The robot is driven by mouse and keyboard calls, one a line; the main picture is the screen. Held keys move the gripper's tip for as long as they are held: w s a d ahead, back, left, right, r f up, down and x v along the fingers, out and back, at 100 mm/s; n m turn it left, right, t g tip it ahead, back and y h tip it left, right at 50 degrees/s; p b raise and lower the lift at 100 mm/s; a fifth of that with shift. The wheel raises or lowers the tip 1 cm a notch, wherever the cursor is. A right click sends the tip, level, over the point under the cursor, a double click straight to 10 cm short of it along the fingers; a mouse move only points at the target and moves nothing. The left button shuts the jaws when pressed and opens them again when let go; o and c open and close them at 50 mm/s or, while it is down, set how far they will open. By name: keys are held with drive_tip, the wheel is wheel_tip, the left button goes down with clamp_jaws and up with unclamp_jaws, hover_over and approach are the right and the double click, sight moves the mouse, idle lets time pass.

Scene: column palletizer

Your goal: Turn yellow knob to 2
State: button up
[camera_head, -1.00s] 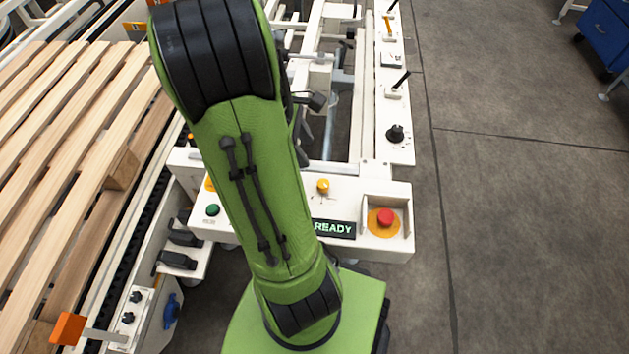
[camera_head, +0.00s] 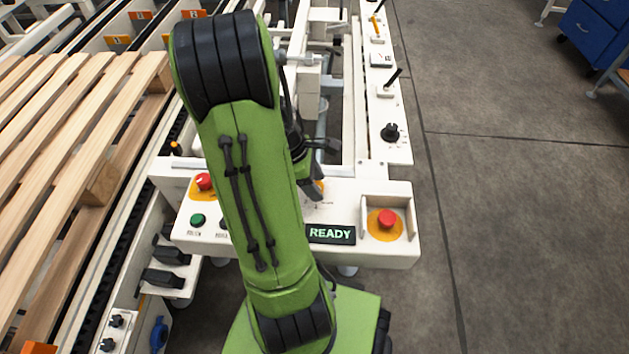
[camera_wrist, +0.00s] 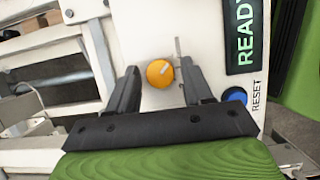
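The yellow knob (camera_wrist: 159,73) shows in the wrist view as a round orange-yellow cap with a pale pointer line slanting up to the right. It sits on the white control panel (camera_wrist: 205,60). My gripper (camera_wrist: 159,66) is open, with one finger on each side of the knob and a visible gap to each. I cannot tell how far the fingertips are above the panel. The scale numbers around the knob cannot be read. In the head view my gripper (camera_head: 318,170) is over the panel and mostly covers the knob.
Beside the knob are the READY display (camera_head: 330,234) and a blue RESET button (camera_wrist: 234,97). Red stop buttons (camera_head: 387,219) (camera_head: 204,182) and a green button (camera_head: 198,220) are on the panel. A black knob (camera_head: 390,132) stands on the rail behind. Wooden pallets (camera_head: 60,150) lie left.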

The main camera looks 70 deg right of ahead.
drive_tip(key=c, duration=0.8)
drive_tip(key=shift+m+p, duration=0.35)
drive_tip(key=shift+m, duration=0.05)
drive_tip(key=m+y+p, duration=0.1)
drive_tip(key=m+p, duration=0.1)
drive_tip(key=m, duration=0.1)
drive_tip(key=shift+d+r, duration=0.1)
drive_tip(key=shift+r, duration=0.05)
drive_tip(key=m+y+p, duration=0.1)
drive_tip(key=m+y, duration=0.1)
drive_tip(key=m, duration=0.2)
drive_tip(key=shift+d+m, duration=0.15)
drive_tip(key=shift+m, duration=0.15)
drive_tip(key=m, duration=0.2)
drive_tip(key=m+t+y+p, duration=0.1)
drive_tip(key=m, duration=0.1)
drive_tip(key=shift+s+d+m, duration=0.1)
drive_tip(key=shift+s+m, duration=0.05)
drive_tip(key=shift+m, duration=0.15)
drive_tip(key=m+t+y, duration=0.1)
drive_tip(key=m+t, duration=0.1)
drive_tip(key=m, duration=0.2)
drive_tip(key=shift+s+m+p, duration=0.1)
drive_tip(key=shift+m+p, duration=0.25)
drive_tip(key=shift+m, duration=0.05)
drive_tip(key=o, duration=1)
